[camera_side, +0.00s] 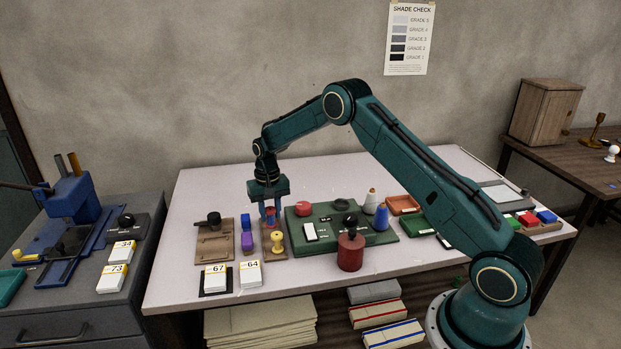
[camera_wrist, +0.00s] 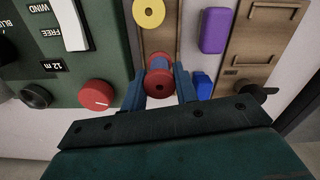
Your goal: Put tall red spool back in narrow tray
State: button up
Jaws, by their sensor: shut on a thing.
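The red spool (camera_side: 270,217) is between the blue fingers of my gripper (camera_side: 268,212), which is shut on it. In the wrist view the spool (camera_wrist: 158,82) shows end-on, with a finger on each side of my gripper (camera_wrist: 159,88). The narrow tray (camera_side: 268,256) is a brown wooden strip; it also shows in the wrist view (camera_wrist: 178,38). The spool is at or over the tray's far end. I cannot tell whether its base touches the tray. A yellow spool (camera_side: 277,241) stands at the tray's near end, also in the wrist view (camera_wrist: 148,12).
A green panel (camera_side: 375,240) with a red knob (camera_wrist: 96,94) stands close to the right. A blue block (camera_side: 246,224) and purple block (camera_side: 247,242) lie close to the left, beside a wooden board (camera_side: 212,250). A red canister (camera_side: 350,252) stands at the panel's front.

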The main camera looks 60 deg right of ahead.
aim_at(271, 223)
jog(key=shift+f, duration=2.05)
jog(key=shift+f, duration=0.1)
jog(key=o, duration=1)
jog(key=shift+o, duration=0.2)
notch_tip(271, 223, up, 12)
jog(key=shift+f, duration=0.2)
jog(key=shift+r, duration=0.3)
